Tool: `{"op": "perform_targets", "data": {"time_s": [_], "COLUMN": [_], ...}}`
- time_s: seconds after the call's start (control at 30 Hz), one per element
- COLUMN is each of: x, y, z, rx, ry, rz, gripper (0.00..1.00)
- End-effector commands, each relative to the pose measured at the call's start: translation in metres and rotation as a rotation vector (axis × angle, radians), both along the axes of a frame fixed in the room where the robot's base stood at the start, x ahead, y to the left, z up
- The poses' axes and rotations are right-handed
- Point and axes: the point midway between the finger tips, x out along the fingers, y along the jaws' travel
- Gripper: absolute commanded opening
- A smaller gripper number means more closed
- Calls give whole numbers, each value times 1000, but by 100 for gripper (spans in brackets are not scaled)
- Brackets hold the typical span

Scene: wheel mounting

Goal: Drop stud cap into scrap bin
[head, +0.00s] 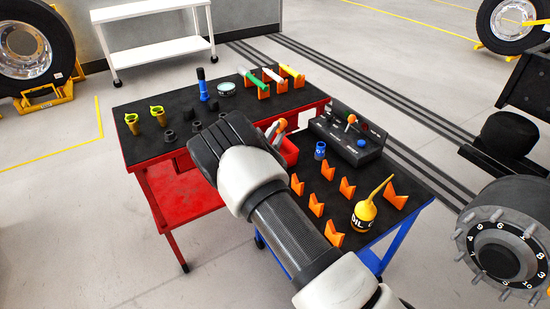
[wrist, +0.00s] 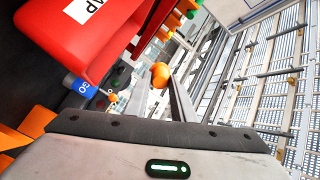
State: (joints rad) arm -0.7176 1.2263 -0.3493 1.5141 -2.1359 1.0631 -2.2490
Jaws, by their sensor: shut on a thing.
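My gripper (wrist: 162,82) is shut on a small rounded orange stud cap (wrist: 160,74), held at the fingertips in the wrist view. The red scrap bin (wrist: 95,42) fills the upper left of that view, with a white label partly cut off; the cap is to the right of it in the picture. In the head view the red bin (head: 289,151) stands by the join of the two carts, partly hidden by my arm. My dark hand covers part of the red cart there. The exact height of the cap over the bin is hard to tell.
The red cart (head: 152,150) holds dark sockets, a blue-handled tool and coloured tools in holders. A wheel hub (head: 500,240) stands at right.

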Motion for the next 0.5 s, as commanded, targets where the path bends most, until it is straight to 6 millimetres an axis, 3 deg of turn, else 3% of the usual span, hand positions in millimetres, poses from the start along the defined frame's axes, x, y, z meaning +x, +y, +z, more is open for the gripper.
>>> {"op": "perform_targets", "data": {"time_s": [0.1,0.43,0.47,0.5], "x": [0,0,0,0], "y": [0,0,0,0], "z": [-14,-16,-16,-17], "rx": [0,0,0,0], "ry": [-1,-1,-1,-1], "rz": [0,0,0,0], "gripper": [0,0,26,33]}}
